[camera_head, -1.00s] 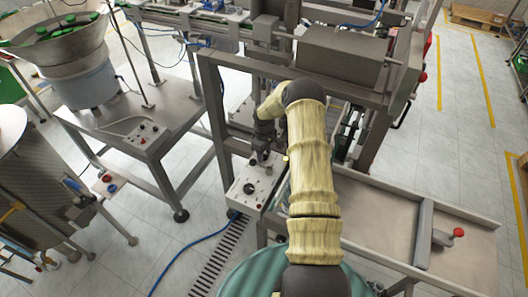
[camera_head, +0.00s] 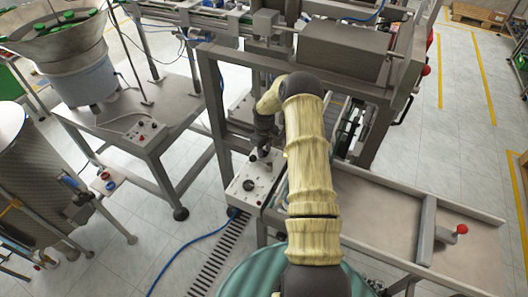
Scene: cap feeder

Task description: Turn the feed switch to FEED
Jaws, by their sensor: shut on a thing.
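A white control box (camera_head: 246,193) with a large black round knob or dial and small buttons sits at the left front of the machine frame. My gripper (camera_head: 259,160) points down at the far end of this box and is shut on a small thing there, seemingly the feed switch. The fingers and wrist hide most of the switch, so its position and any FEED label cannot be read.
A second box with buttons (camera_head: 145,130) is on the table of the cap bowl (camera_head: 70,45) at left. A steel tray (camera_head: 380,215) is at right, with a red knob (camera_head: 462,229) on its lever. A steel post (camera_head: 216,110) stands close left of my wrist.

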